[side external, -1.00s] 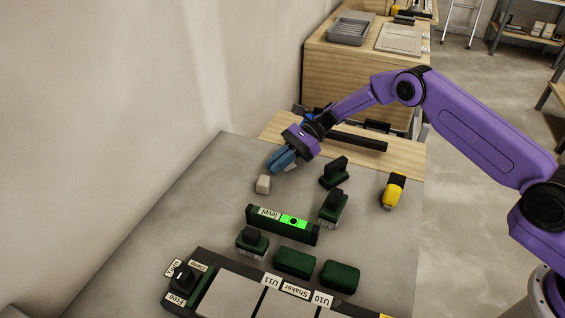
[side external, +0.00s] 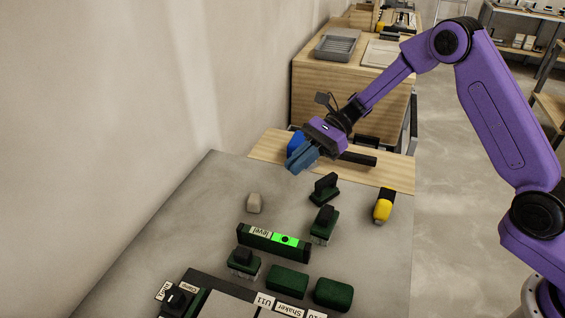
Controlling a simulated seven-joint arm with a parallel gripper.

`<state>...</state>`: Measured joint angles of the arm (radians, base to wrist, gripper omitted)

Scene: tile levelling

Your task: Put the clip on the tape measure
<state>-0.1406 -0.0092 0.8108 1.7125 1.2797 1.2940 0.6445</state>
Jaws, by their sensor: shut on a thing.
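My gripper (side external: 298,162) has blue-grey fingers and points down and to the left above the near edge of the wooden board. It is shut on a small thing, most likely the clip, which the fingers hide. A bright blue rounded thing (side external: 294,143) shows partly behind the fingers, on or over the board. It may be the tape measure, but I cannot tell for sure. A yellow thing with a black end (side external: 383,206) stands apart on the right of the grey table.
A black bar (side external: 358,160) lies on the wooden board (side external: 390,176). A wooden cabinet (side external: 340,90) stands behind.

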